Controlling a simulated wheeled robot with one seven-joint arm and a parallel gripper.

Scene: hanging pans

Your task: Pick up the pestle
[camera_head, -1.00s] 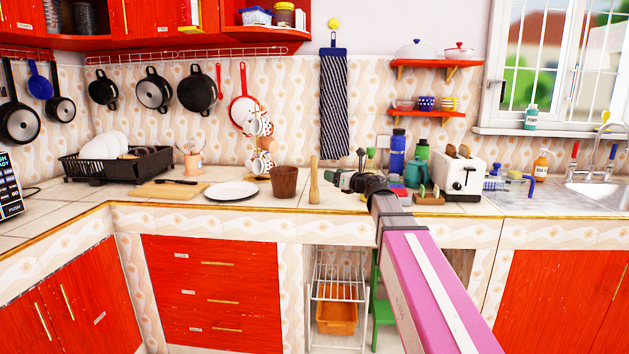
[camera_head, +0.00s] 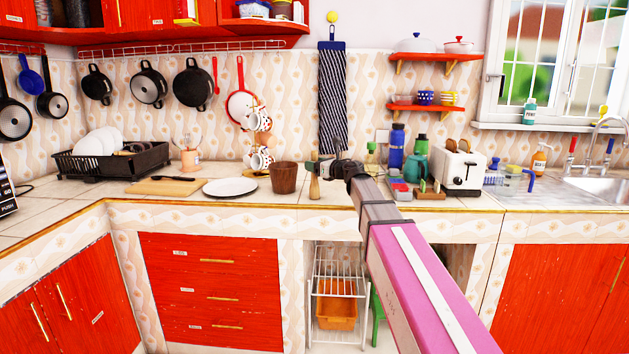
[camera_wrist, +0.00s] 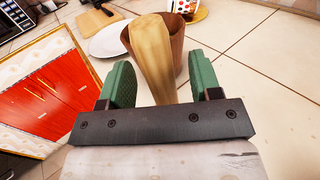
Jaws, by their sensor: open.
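The wooden pestle (camera_head: 314,183) stands upright on the counter, just right of the brown mortar (camera_head: 285,177). In the wrist view the pestle (camera_wrist: 153,55) lies between the two green fingers of my gripper (camera_wrist: 160,82), with its thick end toward the mortar (camera_wrist: 178,38) behind it. The fingers are open, with a gap visible on each side of the pestle. In the head view my gripper (camera_head: 322,165) is at the pestle's upper part and hides some of it.
A white plate (camera_head: 230,187) lies left of the mortar, with a mug tree (camera_head: 258,150) behind. Bottles (camera_head: 397,147) and a toaster (camera_head: 460,172) stand to the right of my arm. The counter's front edge is close to the pestle.

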